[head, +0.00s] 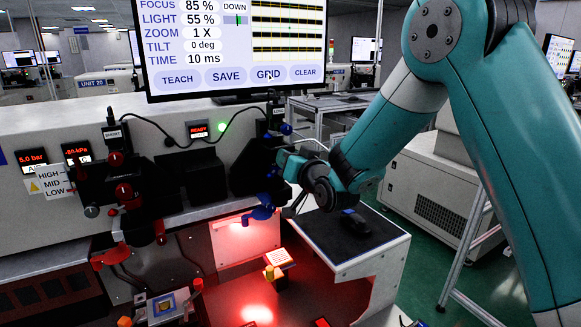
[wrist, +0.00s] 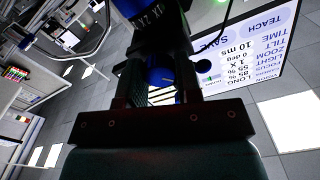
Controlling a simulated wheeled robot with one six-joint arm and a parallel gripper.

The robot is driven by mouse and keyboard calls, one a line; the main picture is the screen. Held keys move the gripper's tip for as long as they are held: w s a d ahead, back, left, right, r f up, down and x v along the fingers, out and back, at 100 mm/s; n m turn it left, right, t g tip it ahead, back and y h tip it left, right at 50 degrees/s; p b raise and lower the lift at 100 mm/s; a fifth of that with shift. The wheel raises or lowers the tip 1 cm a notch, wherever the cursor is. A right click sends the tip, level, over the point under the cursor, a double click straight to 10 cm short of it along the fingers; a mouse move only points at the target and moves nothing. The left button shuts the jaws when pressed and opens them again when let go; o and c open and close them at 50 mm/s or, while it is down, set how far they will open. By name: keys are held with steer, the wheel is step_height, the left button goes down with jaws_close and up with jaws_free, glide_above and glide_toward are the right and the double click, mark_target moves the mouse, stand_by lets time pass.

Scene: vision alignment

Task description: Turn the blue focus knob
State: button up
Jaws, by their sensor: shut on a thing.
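My gripper (head: 282,162) is at the right side of the dark camera unit above the red-lit bay. In the wrist view my gripper (wrist: 163,78) has its two dark fingers on either side of the blue focus knob (wrist: 160,75), shut on it. The fingers and arm largely hide the knob in the head view. A small blue ball (head: 286,129) sticks out just above my gripper, and a blue lever (head: 261,211) hangs below it. The monitor (head: 225,88) reads FOCUS 85 %, with DOWN beside it and a green mark on a small bar.
Red knobs and levers (head: 124,192) stand at the left. Below is a red-lit bay with a small yellow-and-white part (head: 277,262). A cable loops from the camera unit to the panel.

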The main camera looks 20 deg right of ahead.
steer(key=shift+m+b, duration=1)
steer(key=shift+m, duration=0.7)
steer(key=o, duration=0.9)
steer(key=shift+s+d+b, duration=0.6)
steer(key=shift+s+b, duration=1.4)
steer(key=shift+s, duration=0.85)
steer(key=shift+s+d+b, duration=0.55)
steer(key=shift+s+b, duration=1.45)
steer(key=shift+s, duration=0.8)
steer(key=shift+s+d+b, duration=0.6)
steer(key=shift+s+b, duration=1.4)
steer(key=shift+s, duration=0.85)
